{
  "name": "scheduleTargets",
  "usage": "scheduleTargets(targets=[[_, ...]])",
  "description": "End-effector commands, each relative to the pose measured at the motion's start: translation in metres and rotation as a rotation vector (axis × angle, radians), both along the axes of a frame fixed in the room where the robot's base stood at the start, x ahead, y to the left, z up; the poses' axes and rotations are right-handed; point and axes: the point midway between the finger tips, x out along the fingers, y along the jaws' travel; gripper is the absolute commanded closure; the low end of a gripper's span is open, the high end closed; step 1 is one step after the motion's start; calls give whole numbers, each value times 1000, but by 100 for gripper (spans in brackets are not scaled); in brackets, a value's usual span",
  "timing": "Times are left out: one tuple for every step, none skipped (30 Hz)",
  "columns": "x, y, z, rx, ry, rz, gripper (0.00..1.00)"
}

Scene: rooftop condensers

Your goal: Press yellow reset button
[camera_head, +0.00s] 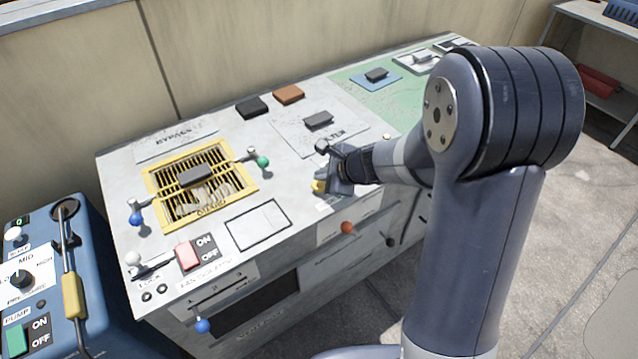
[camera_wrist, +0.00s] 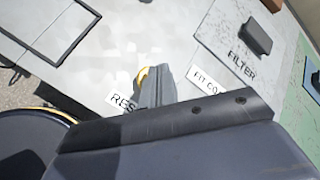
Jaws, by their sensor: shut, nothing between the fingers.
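The yellow reset button (camera_head: 319,186) is a small round button near the front edge of the grey console top. My gripper (camera_head: 328,180) is shut and empty, with its tips right at the button and covering part of it. In the wrist view a yellow rim of the button (camera_wrist: 141,76) shows beside the tip of my gripper (camera_wrist: 155,80). A white label (camera_wrist: 122,103) with the letters "RES" lies just beside it, partly hidden by my gripper. I cannot tell whether the tips touch the button or whether it is pressed in.
A filter panel with a dark handle (camera_head: 319,121) lies behind my gripper. A yellow-framed grille (camera_head: 200,184), a red ON/OFF switch (camera_head: 188,255) and a green-knobbed latch (camera_head: 262,161) are to the left. Orange (camera_head: 348,227) and blue (camera_head: 202,325) knobs stick out in front.

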Motion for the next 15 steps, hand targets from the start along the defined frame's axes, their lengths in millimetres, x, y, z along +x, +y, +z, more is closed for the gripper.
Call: scheduleTargets(targets=[[0, 0, -3, 0, 0, 0, 100], [0, 0, -5, 0, 0, 0, 100], [0, 0, -6, 0, 0, 0, 100], [0, 0, -7, 0, 0, 0, 100], [0, 0, -8, 0, 0, 0, 100], [0, 0, -8, 0, 0, 0, 100], [0, 0, -8, 0, 0, 0, 100], [0, 0, -7, 0, 0, 0, 100], [0, 0, -7, 0, 0, 0, 100], [0, 0, -7, 0, 0, 0, 100], [0, 0, -7, 0, 0, 0, 100], [0, 0, -7, 0, 0, 0, 100], [0, 0, -7, 0, 0, 0, 100], [0, 0, -7, 0, 0, 0, 100], [0, 0, -7, 0, 0, 0, 100]])
